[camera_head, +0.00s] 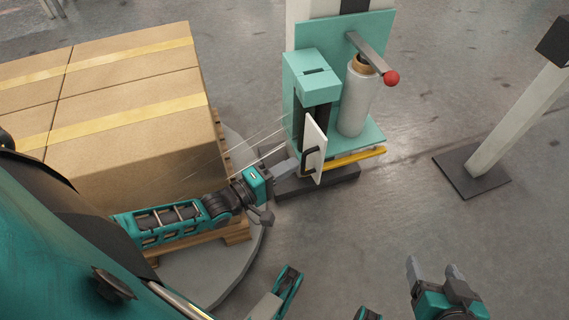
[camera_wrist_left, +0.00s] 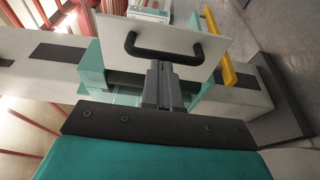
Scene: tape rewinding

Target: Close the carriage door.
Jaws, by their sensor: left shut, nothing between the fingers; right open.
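The carriage (camera_head: 313,88) is a teal unit on a pale mast, with a white film roll (camera_head: 358,98) on its right side. Its white door (camera_head: 314,143) stands edge-out from the front in the head view, with a dark handle (camera_head: 309,160). The door (camera_wrist_left: 190,42) and its black handle (camera_wrist_left: 163,50) fill the top middle of the left wrist view. My left gripper (camera_head: 287,168) is shut and empty, with its fingertips (camera_wrist_left: 163,68) close to the door just below the handle. Whether they touch it I cannot tell. My right gripper (camera_head: 436,270) is open at the lower right, far from the carriage.
A taped stack of cardboard boxes (camera_head: 120,90) on a wooden pallet (camera_head: 236,228) stands at the left on a round grey platform (camera_head: 255,245). Film strands run from the carriage toward it. A yellow bar (camera_head: 350,159) sticks out under the carriage. A post (camera_head: 515,115) stands at the right; floor between is clear.

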